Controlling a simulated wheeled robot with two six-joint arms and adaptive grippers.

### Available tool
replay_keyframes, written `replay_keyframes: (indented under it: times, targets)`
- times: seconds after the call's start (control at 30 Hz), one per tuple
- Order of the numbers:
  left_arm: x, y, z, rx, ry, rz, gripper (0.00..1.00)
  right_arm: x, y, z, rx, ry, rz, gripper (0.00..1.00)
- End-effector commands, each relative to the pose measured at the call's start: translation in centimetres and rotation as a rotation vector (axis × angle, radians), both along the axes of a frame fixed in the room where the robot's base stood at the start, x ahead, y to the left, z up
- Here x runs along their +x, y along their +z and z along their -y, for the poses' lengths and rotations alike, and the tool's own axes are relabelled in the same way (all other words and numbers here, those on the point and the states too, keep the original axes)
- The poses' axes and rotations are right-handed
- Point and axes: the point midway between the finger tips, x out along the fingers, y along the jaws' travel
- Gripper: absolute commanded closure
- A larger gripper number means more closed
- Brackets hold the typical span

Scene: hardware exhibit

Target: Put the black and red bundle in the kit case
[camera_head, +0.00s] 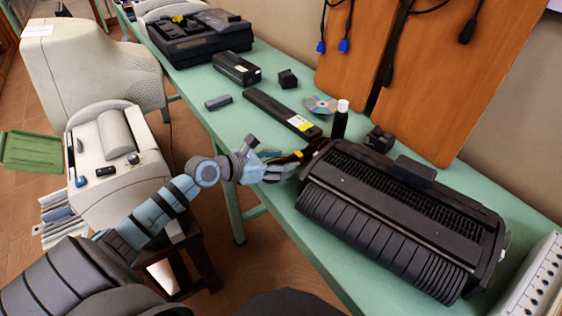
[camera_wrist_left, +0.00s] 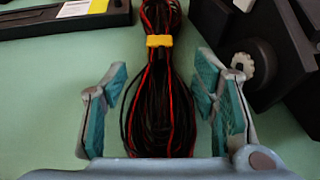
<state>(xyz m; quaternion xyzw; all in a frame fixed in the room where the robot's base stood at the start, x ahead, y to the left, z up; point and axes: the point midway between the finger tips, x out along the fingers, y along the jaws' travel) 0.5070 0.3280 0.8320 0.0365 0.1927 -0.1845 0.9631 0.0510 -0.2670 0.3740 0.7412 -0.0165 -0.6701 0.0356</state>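The black and red bundle (camera_wrist_left: 158,100) is a looped cable with a yellow tie, lying on the green table in the left wrist view. In the head view it is small and partly hidden at my left gripper (camera_head: 283,166). In the left wrist view my left gripper (camera_wrist_left: 162,105) is open, its teal-padded fingers on either side of the bundle with a narrow gap at each side. A black open case (camera_head: 195,42) at the far end of the table, with items in it, looks like the kit case. My right gripper is not in view.
A large black ribbed machine (camera_head: 400,215) stands close right of my left gripper. A white machine (camera_head: 118,155) stands left.

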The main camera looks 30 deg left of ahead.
Motion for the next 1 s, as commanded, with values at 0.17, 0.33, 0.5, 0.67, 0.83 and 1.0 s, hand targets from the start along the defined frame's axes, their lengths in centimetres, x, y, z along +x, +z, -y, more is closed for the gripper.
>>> replay_keyframes:
  times: [0.17,0.33,0.5,0.67,0.83,1.0]
  targets:
    - [0.0,0.1,0.0,0.0,0.0,0.0,0.29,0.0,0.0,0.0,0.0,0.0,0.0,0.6]
    - [0.0,0.1,0.0,0.0,0.0,0.0,0.29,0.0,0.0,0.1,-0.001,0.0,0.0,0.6]
    - [-0.5,0.6,-0.3,0.003,0.001,-0.001,0.29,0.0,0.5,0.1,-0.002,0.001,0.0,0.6]
    - [-3.2,1.9,-1.4,0.009,-0.001,-0.006,0.29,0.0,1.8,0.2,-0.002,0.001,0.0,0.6]
    - [-7.0,3.6,-2.7,0.008,-0.006,-0.01,0.29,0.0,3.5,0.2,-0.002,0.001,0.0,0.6]
    - [-9.3,4.4,-4.1,0.017,0.012,-0.013,0.29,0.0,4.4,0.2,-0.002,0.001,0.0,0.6]
